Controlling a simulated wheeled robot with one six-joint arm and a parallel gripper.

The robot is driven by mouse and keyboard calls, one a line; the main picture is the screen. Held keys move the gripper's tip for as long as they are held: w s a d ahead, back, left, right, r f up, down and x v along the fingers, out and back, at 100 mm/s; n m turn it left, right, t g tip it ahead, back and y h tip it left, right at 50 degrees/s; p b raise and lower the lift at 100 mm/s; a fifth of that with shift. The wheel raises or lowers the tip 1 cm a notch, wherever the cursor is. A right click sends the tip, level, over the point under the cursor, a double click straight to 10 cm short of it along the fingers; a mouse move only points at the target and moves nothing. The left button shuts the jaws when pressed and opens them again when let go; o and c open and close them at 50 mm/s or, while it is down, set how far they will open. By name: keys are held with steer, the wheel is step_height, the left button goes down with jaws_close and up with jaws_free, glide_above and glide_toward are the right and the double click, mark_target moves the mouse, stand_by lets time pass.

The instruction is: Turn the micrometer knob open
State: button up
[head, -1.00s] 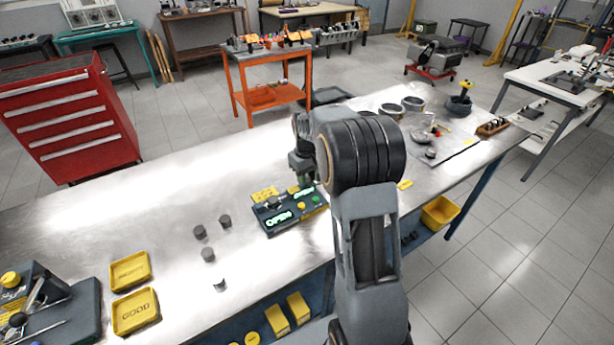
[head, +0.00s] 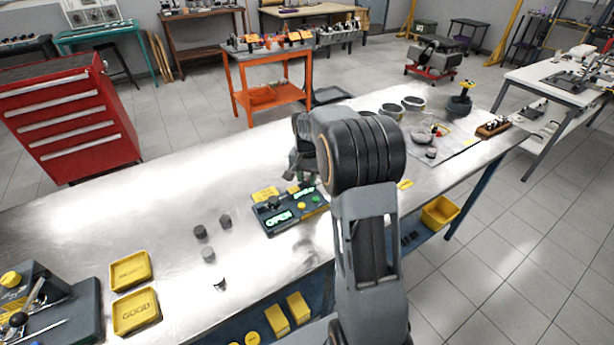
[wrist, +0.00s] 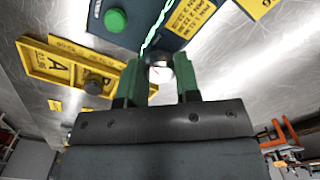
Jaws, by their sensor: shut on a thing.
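The micrometer station (head: 285,219) is a dark teal block on the steel bench, with a lit green OPEN sign on its front left and a second lit green sign further right. My gripper (head: 302,180) is over its back right part, partly hidden by my own arm. In the wrist view my gripper (wrist: 158,76) has its two green fingers on either side of a small silver knob (wrist: 160,73) with a pale face and a red mark. The gripper is shut on this knob. A green button (wrist: 117,20) and a yellow label show on the block.
Two yellow trays (head: 135,311) lie further left, one marked GOOD. A yellow piece with a dark puck shows in the wrist view (wrist: 60,72).

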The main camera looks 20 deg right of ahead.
mark_target(307, 178)
steer(key=shift+m, duration=0.7)
steer(key=shift+r, duration=0.1)
steer(key=o, duration=0.9)
step_height(307, 178, up, 14)
steer(key=shift+f, duration=0.15)
stand_by(0.5)
